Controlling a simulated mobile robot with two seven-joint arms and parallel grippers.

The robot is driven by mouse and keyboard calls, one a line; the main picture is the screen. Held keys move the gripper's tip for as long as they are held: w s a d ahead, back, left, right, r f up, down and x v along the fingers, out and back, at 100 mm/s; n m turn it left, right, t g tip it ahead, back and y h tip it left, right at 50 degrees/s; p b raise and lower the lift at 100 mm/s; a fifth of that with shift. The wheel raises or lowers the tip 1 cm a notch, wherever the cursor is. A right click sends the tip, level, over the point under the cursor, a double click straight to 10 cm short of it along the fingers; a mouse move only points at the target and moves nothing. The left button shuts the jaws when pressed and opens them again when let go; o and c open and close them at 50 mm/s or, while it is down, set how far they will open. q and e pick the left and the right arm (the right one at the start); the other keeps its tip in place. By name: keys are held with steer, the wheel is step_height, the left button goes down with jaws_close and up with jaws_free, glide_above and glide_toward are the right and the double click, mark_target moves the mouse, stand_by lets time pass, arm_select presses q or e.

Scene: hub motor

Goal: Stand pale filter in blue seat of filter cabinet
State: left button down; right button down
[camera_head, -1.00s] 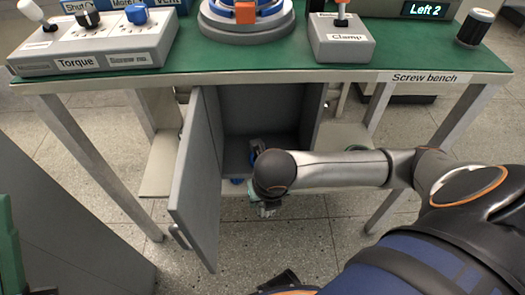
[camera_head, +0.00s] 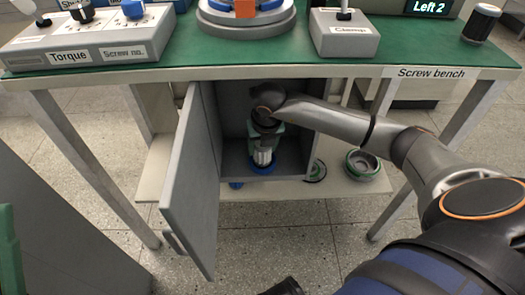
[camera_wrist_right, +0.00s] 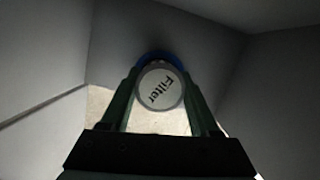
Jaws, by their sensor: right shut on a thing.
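The pale filter (camera_head: 263,155) is upright inside the grey filter cabinet (camera_head: 215,105), under the bench. In the right wrist view its round white top (camera_wrist_right: 160,88) reads "Filter". The blue seat (camera_head: 262,168) is a ring at the filter's foot on the cabinet floor; a blue arc (camera_wrist_right: 158,57) shows behind the filter in the wrist view. I cannot tell whether the filter is fully down in it. My right gripper (camera_head: 264,143) points down with its green fingers shut on the filter's sides.
The cabinet door (camera_head: 190,185) stands open on the left. The green bench top (camera_head: 180,50) lies above the arm.

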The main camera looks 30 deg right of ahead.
arm_select(q)
steer(key=shift+d+f, duration=0.15)
steer(key=shift+f, duration=0.05)
arm_select(e)
steer(key=shift+f, duration=0.35)
steer(key=shift+f, duration=0.2)
steer(key=shift+c, duration=0.6)
jaws_free()
steer(key=shift+s, duration=0.1)
steer(key=shift+r, duration=0.1)
